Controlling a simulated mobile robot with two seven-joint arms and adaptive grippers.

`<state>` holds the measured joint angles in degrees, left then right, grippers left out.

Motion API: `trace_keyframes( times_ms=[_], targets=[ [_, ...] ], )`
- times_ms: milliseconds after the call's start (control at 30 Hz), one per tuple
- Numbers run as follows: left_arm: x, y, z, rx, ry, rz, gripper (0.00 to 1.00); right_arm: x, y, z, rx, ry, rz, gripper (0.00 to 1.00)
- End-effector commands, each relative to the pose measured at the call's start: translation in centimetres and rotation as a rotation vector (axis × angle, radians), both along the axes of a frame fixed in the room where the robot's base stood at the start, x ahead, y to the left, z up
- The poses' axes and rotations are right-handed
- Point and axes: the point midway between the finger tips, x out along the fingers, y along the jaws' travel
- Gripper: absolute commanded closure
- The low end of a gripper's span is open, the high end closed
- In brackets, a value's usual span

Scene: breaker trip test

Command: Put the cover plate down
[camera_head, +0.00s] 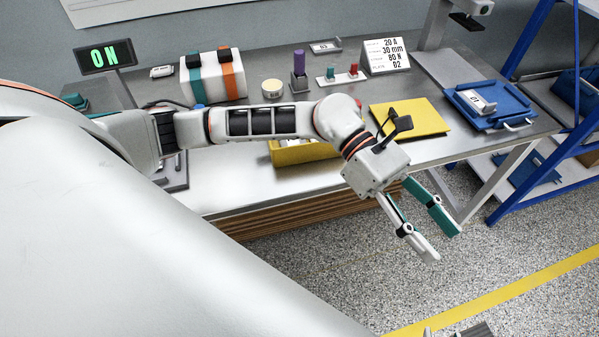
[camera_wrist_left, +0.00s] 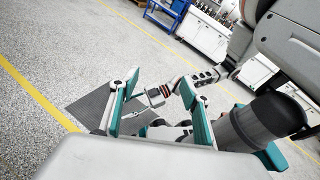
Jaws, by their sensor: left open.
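My left gripper (camera_head: 448,245) is open and empty, past the bench's front edge and above the floor. Its two fingers also show apart in the left wrist view (camera_wrist_left: 155,105), with nothing between them. I cannot tell for sure which thing is the cover plate. A flat grey piece (camera_head: 176,180) lies on the bench at the left, partly hidden by my left arm. A flat yellow panel (camera_head: 415,116) lies on the bench at the right. What seems to be my right gripper (camera_wrist_left: 157,95) shows small beyond the left fingers, too unclear to read.
The steel bench (camera_head: 320,180) has bare room along its front. A yellow bin (camera_head: 300,153) sits partly behind my left arm. A white box with straps (camera_head: 216,76), a specification card (camera_head: 386,56) and a blue tray (camera_head: 490,106) stand farther back. A blue rack (camera_head: 560,150) is at right.

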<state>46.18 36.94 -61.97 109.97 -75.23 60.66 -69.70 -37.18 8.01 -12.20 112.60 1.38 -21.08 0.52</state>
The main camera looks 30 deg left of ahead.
Motion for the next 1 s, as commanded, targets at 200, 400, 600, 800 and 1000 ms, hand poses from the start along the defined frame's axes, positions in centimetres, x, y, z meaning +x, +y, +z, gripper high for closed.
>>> trace_keyframes(
  times_ms=[200,400,600,800,1000],
  targets=[
    [2.0,-3.0,3.8,-0.304,0.531,0.261,0.53,-0.1,0.0,-0.2,-0.001,0.003,0.000,0.60],
    [7.2,-0.6,3.1,-0.551,1.073,0.518,0.53,-0.1,-0.1,-0.3,-0.002,0.006,-0.001,0.60],
    [11.3,5.6,-4.4,-0.784,1.648,0.788,0.53,-0.1,-0.1,-0.3,-0.002,0.006,-0.001,0.60],
    [9.7,13.5,-17.0,-1.028,2.208,1.069,0.53,-0.1,0.0,-0.3,-0.002,0.005,-0.001,0.60],
    [3.2,19.5,-27.7,1.223,-2.559,-1.275,0.53,-0.1,0.0,-0.2,0.000,0.004,-0.001,0.60]
  ],
)
